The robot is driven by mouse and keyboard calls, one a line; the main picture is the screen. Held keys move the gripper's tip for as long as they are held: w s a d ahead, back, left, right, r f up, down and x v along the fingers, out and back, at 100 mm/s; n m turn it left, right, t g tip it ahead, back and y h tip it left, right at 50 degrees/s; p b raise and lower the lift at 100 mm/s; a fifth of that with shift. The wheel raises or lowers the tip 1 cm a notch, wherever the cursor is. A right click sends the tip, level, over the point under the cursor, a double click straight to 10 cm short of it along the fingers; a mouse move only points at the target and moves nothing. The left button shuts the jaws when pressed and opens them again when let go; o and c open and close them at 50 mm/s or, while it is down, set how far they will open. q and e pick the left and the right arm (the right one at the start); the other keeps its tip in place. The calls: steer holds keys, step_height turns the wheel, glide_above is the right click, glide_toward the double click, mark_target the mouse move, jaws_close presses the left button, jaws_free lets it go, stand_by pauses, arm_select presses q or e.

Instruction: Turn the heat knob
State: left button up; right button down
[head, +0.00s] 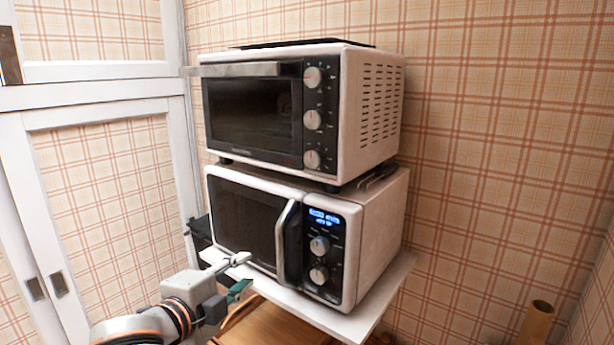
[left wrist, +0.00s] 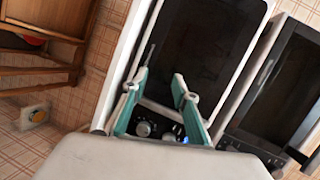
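A white microwave (head: 375,230) has two round knobs, an upper one (head: 319,245) and a lower one (head: 318,275), under a lit blue display. A white toaster oven (head: 370,110) stands on it, with a top knob (head: 312,77), middle knob (head: 312,119) and bottom knob (head: 311,159). I cannot tell which knob is for heat. My left gripper (head: 240,275) is in front of the microwave door, left of its handle and apart from the knobs. In the left wrist view its teal fingers (left wrist: 164,82) are spread and empty, with microwave knobs (left wrist: 143,128) showing between them. My right gripper is out of view.
The microwave's upright handle (head: 287,243) sticks out between my left gripper and the microwave knobs. A white shelf (head: 345,322) carries both appliances, above a wooden piece of furniture (head: 262,325). A white-framed cabinet (head: 95,95) stands at the left. The space right of the appliances is clear.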

arm_select(q)
step_height(320, 180, up, 8)
steer(key=d+m+h, duration=0.2)
steer(key=d+m, duration=0.1)
steer(key=m, duration=0.1)
steer(key=m+h, duration=0.4)
steer(key=m, duration=1.2)
glide_toward(311, 77)
steer(key=d, duration=0.1)
steer(key=x, duration=0.4)
steer(key=p+x, duration=0.1)
steer(key=x, duration=0.3)
steer(key=shift+w+a, duration=0.2)
steer(key=shift+a, duration=0.1)
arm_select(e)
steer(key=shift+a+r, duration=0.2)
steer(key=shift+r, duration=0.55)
arm_select(q)
jaws_close()
